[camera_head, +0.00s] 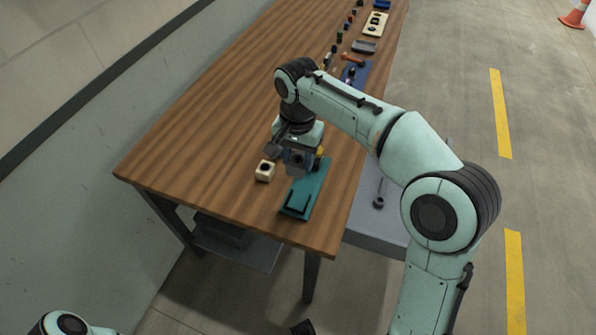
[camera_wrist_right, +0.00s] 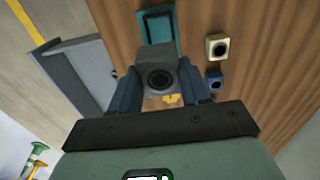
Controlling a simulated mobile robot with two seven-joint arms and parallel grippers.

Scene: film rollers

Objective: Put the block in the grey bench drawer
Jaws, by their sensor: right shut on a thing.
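My right gripper (camera_head: 293,152) is over the wooden bench. In the right wrist view its two fingers (camera_wrist_right: 160,85) are shut on a grey block (camera_wrist_right: 158,67) with a dark round hole in its face. In the head view the grey block (camera_head: 298,158) shows just above the teal tray's far end; I cannot tell its exact height. The grey bench drawer (camera_head: 366,225) stands open at the bench's right side, and it also shows in the right wrist view (camera_wrist_right: 85,68). My left gripper is not clearly in view; only a piece of the left arm shows at bottom left.
A teal tray (camera_head: 303,195) lies near the bench's front edge. A cream block (camera_head: 265,171) with a dark hole stands left of it. A blue block (camera_wrist_right: 215,84) is beside the cream one. A small dark item (camera_head: 378,202) lies in the drawer. Several parts line the bench's far right edge.

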